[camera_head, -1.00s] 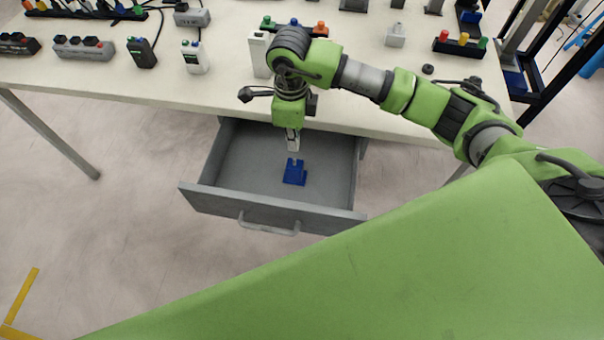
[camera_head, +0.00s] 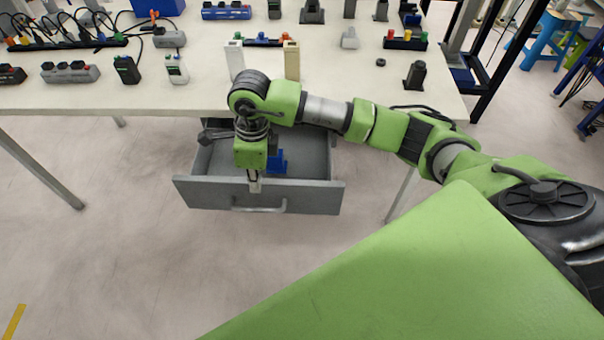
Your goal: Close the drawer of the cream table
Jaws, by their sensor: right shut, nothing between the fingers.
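The cream table (camera_head: 330,88) stands ahead of me. Its grey drawer (camera_head: 310,197) is pulled out below the front edge, with a looped handle (camera_head: 258,208) on its front. A blue part (camera_head: 278,162) sits inside the drawer. My right gripper (camera_head: 254,187) points down at the drawer's front panel, its fingertips overlapping the top of the panel in the picture. It is shut and empty. I cannot tell whether it touches the panel. My right arm hides part of the drawer's inside. My left gripper is not in view.
The tabletop carries several devices, such as a grey socket box (camera_head: 70,72), a black stand (camera_head: 415,75) and two upright blocks, one of them beige (camera_head: 291,60). A blue stool (camera_head: 548,40) stands at the back right. The floor before the drawer is clear.

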